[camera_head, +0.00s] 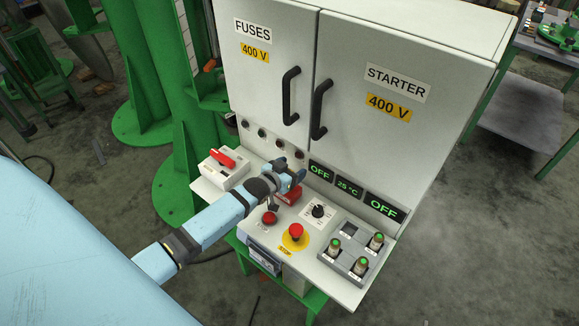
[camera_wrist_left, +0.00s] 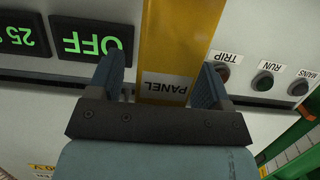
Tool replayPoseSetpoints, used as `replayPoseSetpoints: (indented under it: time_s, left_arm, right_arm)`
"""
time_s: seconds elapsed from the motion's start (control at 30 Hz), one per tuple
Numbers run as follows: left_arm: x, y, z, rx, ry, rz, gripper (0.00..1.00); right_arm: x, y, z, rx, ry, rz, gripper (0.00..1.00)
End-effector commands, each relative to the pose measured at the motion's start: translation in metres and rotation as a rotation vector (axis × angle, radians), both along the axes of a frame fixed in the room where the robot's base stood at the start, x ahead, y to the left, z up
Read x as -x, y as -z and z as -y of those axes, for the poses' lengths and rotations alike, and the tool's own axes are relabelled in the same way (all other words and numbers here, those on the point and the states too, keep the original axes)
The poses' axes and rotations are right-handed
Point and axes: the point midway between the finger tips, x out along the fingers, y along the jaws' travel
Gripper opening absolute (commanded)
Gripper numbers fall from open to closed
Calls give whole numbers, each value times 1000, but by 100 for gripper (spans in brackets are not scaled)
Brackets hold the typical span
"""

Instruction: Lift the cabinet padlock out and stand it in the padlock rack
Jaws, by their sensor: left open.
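My left gripper (camera_head: 285,182) is open above the back left of the console. In the left wrist view its two blue fingers (camera_wrist_left: 160,85) stand on either side of a yellow piece (camera_wrist_left: 168,45) with a white label reading PANEL. The piece lies between the fingers, with a gap on at least the right side. I cannot tell whether it is the padlock. In the head view a red block (camera_head: 289,197) shows just below the gripper, partly hidden by it. No shackle can be made out. I cannot identify the padlock rack for certain. My right gripper is not in view.
Behind stands the grey cabinet (camera_head: 400,50) with two black handles. On the console are a red-handled switch box (camera_head: 221,170), a red stop button (camera_head: 296,231), a black knob (camera_head: 318,211) and a grey holder (camera_head: 331,263) with green-topped cylinders. Green columns stand at left.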

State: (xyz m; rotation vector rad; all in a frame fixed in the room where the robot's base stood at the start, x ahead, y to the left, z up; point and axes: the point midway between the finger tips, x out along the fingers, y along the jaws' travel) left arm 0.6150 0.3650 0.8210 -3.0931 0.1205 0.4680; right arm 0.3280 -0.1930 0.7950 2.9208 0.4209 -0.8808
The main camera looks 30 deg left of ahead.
Motion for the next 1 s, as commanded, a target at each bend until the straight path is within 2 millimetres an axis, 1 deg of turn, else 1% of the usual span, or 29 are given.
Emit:
replayPoseSetpoints:
  time_s: [0.07,0.17,0.27,0.5,0.6,0.7,0.8,1.0]
  left_arm:
    - [3,0,0,0,0,-1,72]
    - [12,-3,-1,0,0,-1,72]
    - [30,-8,-2,0,0,-2,72]
    - [83,-25,-6,-1,0,-1,72]
    - [102,-31,-8,0,0,-2,72]
    - [116,-36,-9,0,0,-1,72]
    - [126,-39,-10,0,0,0,72]
    - [132,-41,-10,0,0,0,72]
  right_arm:
    - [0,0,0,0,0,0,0]
    - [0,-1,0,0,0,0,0]
    - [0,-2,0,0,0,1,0]
    - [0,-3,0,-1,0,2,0]
    - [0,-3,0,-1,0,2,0]
    - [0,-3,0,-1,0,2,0]
    - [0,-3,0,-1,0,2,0]
    - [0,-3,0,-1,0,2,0]
